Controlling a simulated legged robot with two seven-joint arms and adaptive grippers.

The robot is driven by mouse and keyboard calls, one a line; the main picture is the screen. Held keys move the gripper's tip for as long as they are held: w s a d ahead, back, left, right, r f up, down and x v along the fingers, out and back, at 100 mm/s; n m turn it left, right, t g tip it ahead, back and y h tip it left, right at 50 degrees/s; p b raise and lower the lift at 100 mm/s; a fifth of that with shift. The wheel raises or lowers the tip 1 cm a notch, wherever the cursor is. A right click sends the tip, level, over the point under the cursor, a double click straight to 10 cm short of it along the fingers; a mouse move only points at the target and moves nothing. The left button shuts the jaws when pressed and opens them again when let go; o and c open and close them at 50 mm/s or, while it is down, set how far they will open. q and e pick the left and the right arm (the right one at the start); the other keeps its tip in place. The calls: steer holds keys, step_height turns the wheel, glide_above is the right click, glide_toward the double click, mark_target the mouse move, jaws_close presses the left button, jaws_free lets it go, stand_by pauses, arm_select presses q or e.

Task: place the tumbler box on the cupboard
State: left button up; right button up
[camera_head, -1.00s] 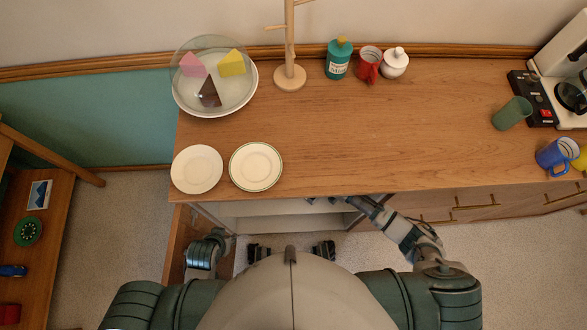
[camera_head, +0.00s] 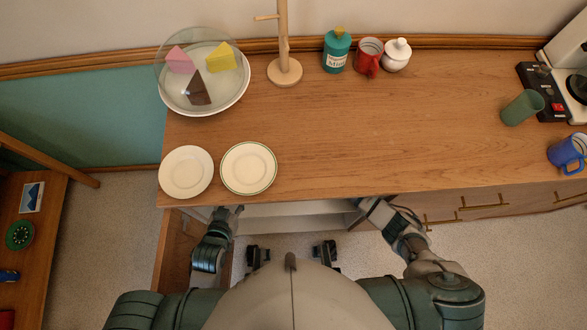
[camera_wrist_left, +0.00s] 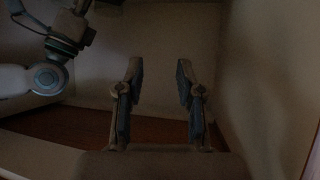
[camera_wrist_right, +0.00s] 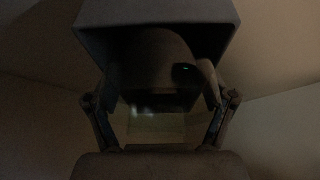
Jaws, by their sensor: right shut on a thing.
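The tumbler box (camera_wrist_right: 158,12) is a dark grey box with an open or windowed face and a rounded dark shape inside, seen in the right wrist view. My right gripper (camera_wrist_right: 163,105) is shut on it, one finger on each side. In the head view the right hand is under the counter edge, and the box is hidden. The cupboard (camera_head: 350,130) is a long wooden unit with an open compartment under its top. My left gripper (camera_wrist_left: 157,75) is open and empty inside a dim compartment. In the head view its arm reaches to the counter edge.
The top's middle is clear.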

steer(key=o, duration=1)
steer(key=shift+a, duration=0.1)
steer(key=shift+a, duration=0.1)
